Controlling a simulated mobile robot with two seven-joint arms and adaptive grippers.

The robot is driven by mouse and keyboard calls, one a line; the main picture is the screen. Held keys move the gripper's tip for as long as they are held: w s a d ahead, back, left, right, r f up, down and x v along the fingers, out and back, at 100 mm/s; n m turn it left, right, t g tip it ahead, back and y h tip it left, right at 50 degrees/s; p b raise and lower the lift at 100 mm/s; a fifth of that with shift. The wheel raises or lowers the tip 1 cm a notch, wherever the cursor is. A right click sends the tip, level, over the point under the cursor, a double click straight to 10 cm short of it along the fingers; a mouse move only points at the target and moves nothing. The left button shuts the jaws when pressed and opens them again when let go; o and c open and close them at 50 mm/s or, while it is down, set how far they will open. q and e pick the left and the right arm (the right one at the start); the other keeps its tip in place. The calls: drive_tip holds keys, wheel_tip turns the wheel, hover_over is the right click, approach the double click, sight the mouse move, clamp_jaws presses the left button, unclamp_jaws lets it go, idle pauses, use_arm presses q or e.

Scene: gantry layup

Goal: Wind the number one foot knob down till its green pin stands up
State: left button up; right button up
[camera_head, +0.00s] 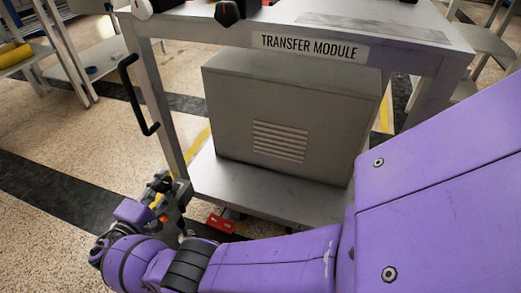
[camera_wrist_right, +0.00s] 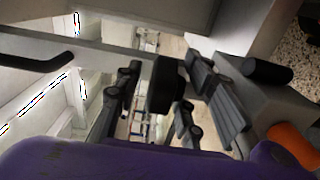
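My right gripper (camera_head: 165,195) is low beside the front left leg (camera_head: 162,110) of the transfer module in the head view. In the right wrist view its fingers (camera_wrist_right: 165,95) stand apart, one on each side of a black round knob (camera_wrist_right: 164,86). A gap shows between the knob and the left finger; contact on the other side is unclear. No number can be read on the knob. No green pin can be made out in either view. My left gripper is in neither view.
The module's lower shelf (camera_head: 265,192) bears a grey vented cabinet (camera_head: 290,100). A black handle (camera_head: 135,95) sticks out left of the leg. A red part (camera_head: 221,223) lies low under the shelf. An orange part (camera_wrist_right: 294,145) shows in the wrist view. Open floor lies left.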

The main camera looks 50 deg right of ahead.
drive_tip(key=v, duration=0.7)
drive_tip(key=shift+a+r, duration=0.1)
drive_tip(key=shift+a, duration=0.2)
